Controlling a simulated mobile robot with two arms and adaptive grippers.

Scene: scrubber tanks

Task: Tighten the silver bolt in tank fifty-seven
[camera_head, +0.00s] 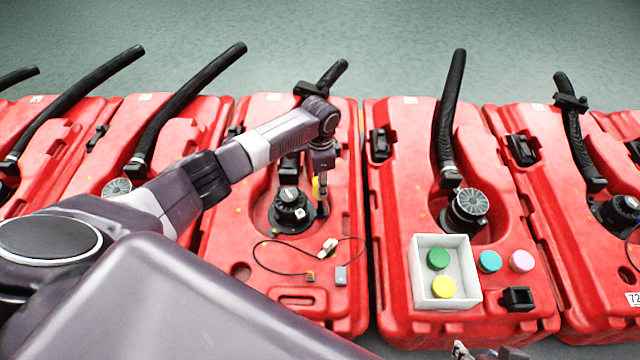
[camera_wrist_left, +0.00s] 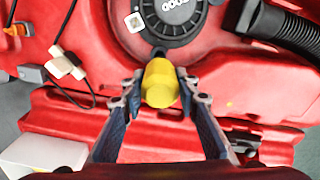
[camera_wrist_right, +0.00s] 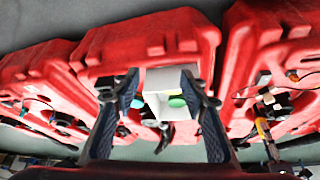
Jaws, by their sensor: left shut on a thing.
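My left gripper (camera_head: 322,190) is shut on a yellow tool (camera_wrist_left: 160,84) over the middle red tank (camera_head: 225,260). In the left wrist view, the tool's yellow end sits between the two fingers. A dark part beyond it reaches the edge of a black round cap (camera_wrist_left: 178,18); the cap also shows in the head view (camera_head: 291,208). I cannot make out the silver bolt, and no readable label shows which tank is fifty-seven. My right gripper (camera_head: 485,352) is at the bottom edge of the head view. It is open and empty in the right wrist view (camera_wrist_right: 161,90).
A white open box (camera_head: 419,287) with green and yellow round pieces stands on the tank to the right, beside blue (camera_head: 489,261) and pink (camera_head: 521,261) ones. A thin cable with a white connector (camera_head: 328,247) lies near the cap. Black hoses (camera_head: 450,110) rise behind.

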